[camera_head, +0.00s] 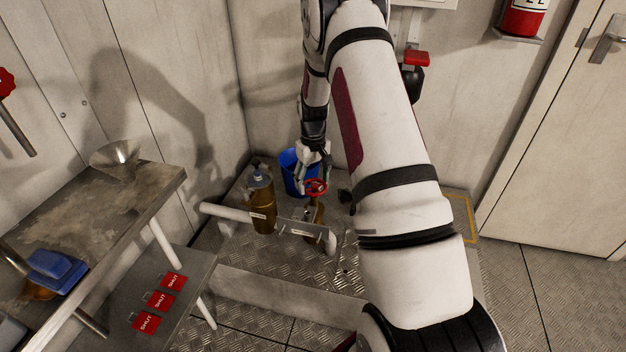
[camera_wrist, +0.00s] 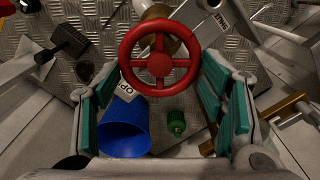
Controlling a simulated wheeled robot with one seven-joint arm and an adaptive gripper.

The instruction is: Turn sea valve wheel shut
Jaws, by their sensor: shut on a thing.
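The red sea valve wheel (camera_head: 316,187) sits on its brass-coloured valve at the pipe on the raised checker-plate floor. In the wrist view the wheel (camera_wrist: 160,65) faces me, with its ring, spokes and hub showing between my fingers. My gripper (camera_head: 314,172) reaches down to the wheel from above. Its green-padded fingers (camera_wrist: 165,75) stand on both sides and are shut on the wheel; the exact contact at the rim is hard to see.
A blue bucket (camera_head: 291,168) stands behind the wheel, and a brown canister (camera_head: 263,206) stands left of it. A white pipe (camera_head: 228,212) runs beside them. A metal bench (camera_head: 90,205) with red SHUT tags (camera_head: 160,301) below is at left. A black-handled tool (camera_wrist: 66,44) lies near.

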